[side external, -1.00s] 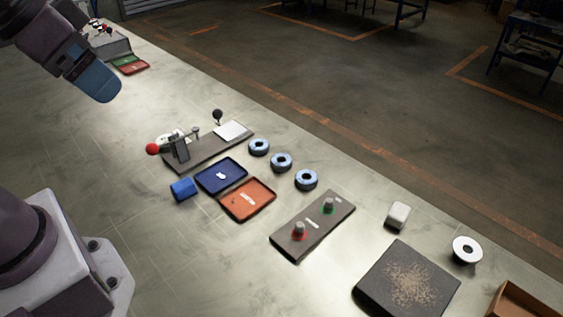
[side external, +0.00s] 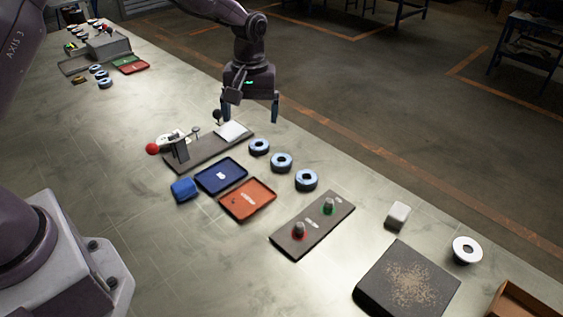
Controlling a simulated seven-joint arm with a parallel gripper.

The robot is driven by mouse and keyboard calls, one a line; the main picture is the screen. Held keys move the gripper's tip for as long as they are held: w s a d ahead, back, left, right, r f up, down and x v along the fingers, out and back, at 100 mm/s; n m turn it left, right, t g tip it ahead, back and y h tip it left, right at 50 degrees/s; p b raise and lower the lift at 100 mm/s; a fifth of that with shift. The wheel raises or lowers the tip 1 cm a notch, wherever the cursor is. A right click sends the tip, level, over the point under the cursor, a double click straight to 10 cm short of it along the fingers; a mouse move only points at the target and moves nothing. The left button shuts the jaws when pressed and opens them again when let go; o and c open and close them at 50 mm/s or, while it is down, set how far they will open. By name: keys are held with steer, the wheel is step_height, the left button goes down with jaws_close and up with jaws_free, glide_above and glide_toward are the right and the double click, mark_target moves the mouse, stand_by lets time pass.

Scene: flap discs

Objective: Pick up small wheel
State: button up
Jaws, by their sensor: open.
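Three small blue-grey ring-shaped wheels lie in a slanting row on the table: the far one (side external: 259,147), the middle one (side external: 281,162) and the near one (side external: 306,180). I cannot tell which of them the task means by size alone. My gripper (side external: 249,112) points down with its fingers apart and nothing between them. It is in the air, above and behind the far wheel in the picture, over the far end of a grey fixture (side external: 205,152). All three wheels are in plain view.
A blue tray (side external: 221,176) and an orange tray (side external: 248,200) lie left of the wheels. A two-button plate (side external: 313,225), white block (side external: 398,215), white flanged disc (side external: 466,250) and dark speckled slab (side external: 408,283) lie nearer. The fixture carries a red-knobbed lever (side external: 153,149).

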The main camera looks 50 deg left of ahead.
steer(key=w+f+n, duration=0.3)
steer(key=w+f, duration=0.1)
steer(key=f, duration=0.1)
steer(key=n, duration=0.6)
glide_above(282, 158)
steer(key=s, duration=0.1)
steer(key=shift+t, duration=0.3)
step_height(282, 158, down, 6)
steer(key=shift+s+d+f, duration=0.1)
steer(key=shift+d+f, duration=0.05)
steer(key=shift+f, duration=0.1)
steer(key=shift+d+f, duration=0.15)
steer(key=shift+f, duration=1.2)
steer(key=shift+d+f, duration=0.1)
steer(key=shift+f, duration=1.25)
steer(key=shift+c, duration=0.2)
steer(key=c, duration=1)
